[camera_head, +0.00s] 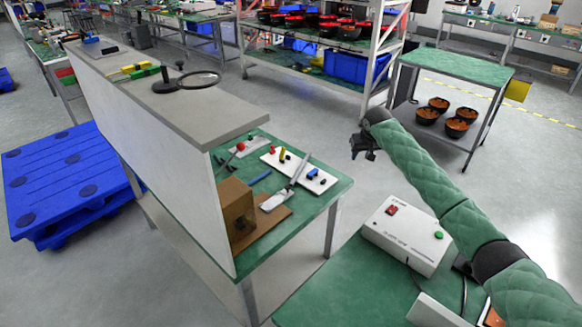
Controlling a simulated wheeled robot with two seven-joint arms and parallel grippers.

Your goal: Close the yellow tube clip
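A small yellow piece (282,155), which may be the yellow tube clip, stands on a white board (309,189) on the green table. Small red, black and blue pieces stand near it on the board. The yellow piece is too small to tell whether it is open or closed. My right gripper (362,152) hangs over the floor to the right of this table, well apart from the board. Its fingers are dark and small, so their opening is unclear. My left gripper is not in view.
A grey raised shelf (196,110) with a round magnifier (200,81) borders the table on the left. A long-bladed tool (287,186) and a brown box (237,212) lie near the board. A white control box (405,237) stands on the nearer green table. Open floor lies between tables.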

